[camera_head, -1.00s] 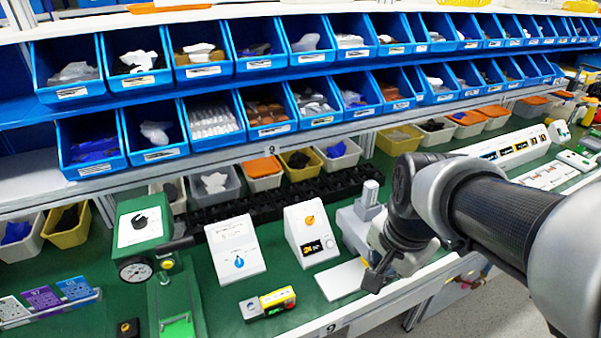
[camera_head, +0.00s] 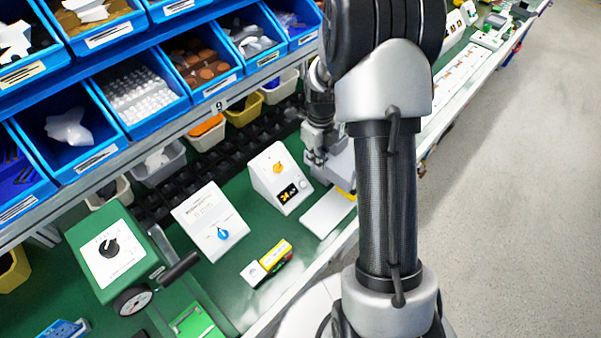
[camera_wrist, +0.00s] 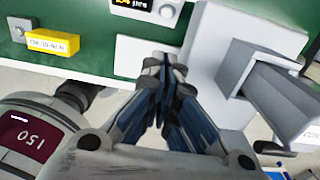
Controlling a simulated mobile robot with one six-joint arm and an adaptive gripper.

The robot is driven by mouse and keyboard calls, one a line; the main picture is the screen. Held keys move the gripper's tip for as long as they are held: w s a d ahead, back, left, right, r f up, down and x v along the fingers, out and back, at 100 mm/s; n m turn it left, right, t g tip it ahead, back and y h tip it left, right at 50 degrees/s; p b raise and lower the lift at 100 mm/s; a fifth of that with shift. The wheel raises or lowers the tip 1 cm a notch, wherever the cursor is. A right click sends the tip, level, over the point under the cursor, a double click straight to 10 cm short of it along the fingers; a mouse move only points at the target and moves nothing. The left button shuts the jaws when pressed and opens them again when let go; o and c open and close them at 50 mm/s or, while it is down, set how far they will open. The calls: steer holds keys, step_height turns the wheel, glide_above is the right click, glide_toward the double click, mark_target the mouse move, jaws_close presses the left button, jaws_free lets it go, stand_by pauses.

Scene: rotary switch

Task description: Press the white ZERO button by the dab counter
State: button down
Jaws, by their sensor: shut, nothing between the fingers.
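The dab counter (camera_head: 264,186) is a white sloped box with an orange knob and a dark display with yellow digits. Its lower edge shows at the top of the wrist view, with the display (camera_wrist: 134,5) upside down. The small round white button (camera_wrist: 167,11) sits beside the display; its lettering is not readable. My gripper (camera_wrist: 164,62) is shut and empty, its dark fingertips together. In the wrist picture the tips lie below the button, apart from it, over the white plate at the bench edge.
A grey block-shaped device (camera_wrist: 225,70) stands close right of my fingers. A white plate (camera_head: 328,212) lies before the counter. A yellow box (camera_wrist: 54,42), another white box with a blue knob (camera_head: 212,222) and a green device (camera_head: 108,250) are left. Blue bins overhang behind.

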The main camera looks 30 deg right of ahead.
steer(key=shift+s+d, duration=0.1)
steer(key=shift+s, duration=0.05)
steer(key=b, duration=0.3)
glide_toward(304, 184)
steer(key=s+d+f, duration=0.2)
steer(key=s+f, duration=0.1)
steer(key=s, duration=0.2)
steer(key=shift+w+a+f+b, duration=0.2)
steer(key=shift+w+a+f, duration=0.1)
steer(key=shift+w+f, duration=0.3)
steer(key=shift+w+a+f+b, duration=0.15)
steer(key=shift+w+a+f, duration=0.15)
steer(key=shift+w+f, duration=0.5)
steer(key=shift+a, duration=0.1)
